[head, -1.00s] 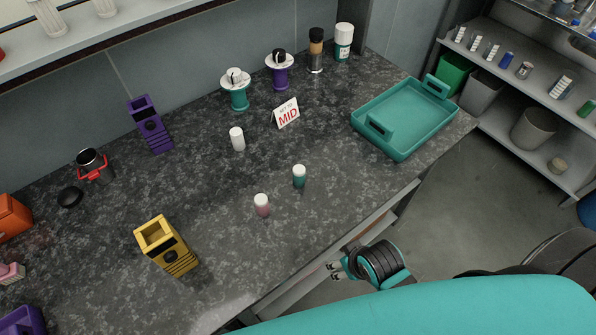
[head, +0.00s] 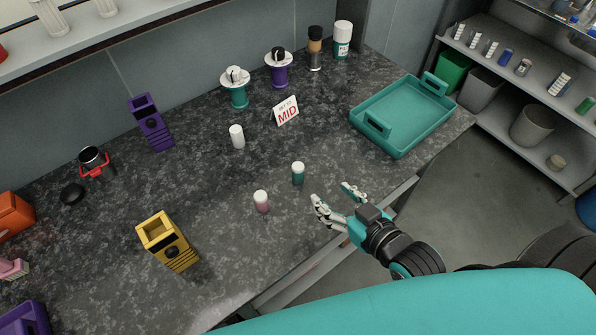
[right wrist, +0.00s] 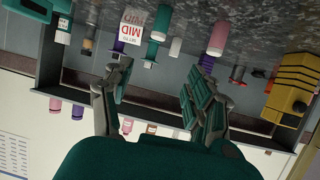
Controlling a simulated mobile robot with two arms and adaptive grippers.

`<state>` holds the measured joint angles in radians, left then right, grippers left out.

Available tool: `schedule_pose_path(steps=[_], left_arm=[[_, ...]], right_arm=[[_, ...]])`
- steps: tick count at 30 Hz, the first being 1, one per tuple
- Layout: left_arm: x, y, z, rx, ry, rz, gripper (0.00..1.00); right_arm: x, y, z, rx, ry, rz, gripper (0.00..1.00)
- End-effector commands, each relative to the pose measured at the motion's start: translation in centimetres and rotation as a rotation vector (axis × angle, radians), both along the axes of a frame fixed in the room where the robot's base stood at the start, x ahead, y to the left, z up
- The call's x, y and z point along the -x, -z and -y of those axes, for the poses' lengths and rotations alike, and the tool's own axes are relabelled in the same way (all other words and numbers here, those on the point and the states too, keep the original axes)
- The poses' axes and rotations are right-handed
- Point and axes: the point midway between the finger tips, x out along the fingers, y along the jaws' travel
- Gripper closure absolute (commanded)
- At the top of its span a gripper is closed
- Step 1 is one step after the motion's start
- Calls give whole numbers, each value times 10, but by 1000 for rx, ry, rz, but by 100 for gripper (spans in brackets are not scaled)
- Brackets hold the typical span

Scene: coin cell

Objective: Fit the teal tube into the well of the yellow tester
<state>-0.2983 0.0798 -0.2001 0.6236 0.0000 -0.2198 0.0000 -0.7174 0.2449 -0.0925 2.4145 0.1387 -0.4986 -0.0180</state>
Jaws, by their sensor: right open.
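The teal tube (head: 298,175) stands upright with a white cap on the dark counter. It also shows upside down in the right wrist view (right wrist: 159,22). The yellow tester (head: 166,243) stands to its left near the counter's front, its square well opening upward; it is at the right of the wrist view (right wrist: 292,85). My right gripper (head: 331,196) is open and empty, just right of the teal tube and apart from it. Its spread fingers (right wrist: 158,85) show in the wrist view. My left gripper is not in view.
A pink tube (head: 261,201) with a white cap stands close left of the teal tube. A white tube (head: 237,136) and a MID sign (head: 286,111) are behind. A purple tester (head: 150,122) stands at the back left, a teal tray (head: 399,143) at the right.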

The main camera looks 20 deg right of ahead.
Motion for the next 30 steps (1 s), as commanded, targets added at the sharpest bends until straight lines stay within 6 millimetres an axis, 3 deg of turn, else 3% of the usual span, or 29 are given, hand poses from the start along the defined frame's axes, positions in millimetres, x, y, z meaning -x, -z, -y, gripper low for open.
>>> schedule_pose_path(steps=[15,23,30], left_arm=[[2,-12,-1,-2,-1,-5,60],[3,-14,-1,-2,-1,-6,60],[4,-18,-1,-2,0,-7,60]], right_arm=[[-91,36,-23,-3,0,8,43],[-109,46,-27,-2,0,7,43],[-133,68,-26,-2,0,6,43]])
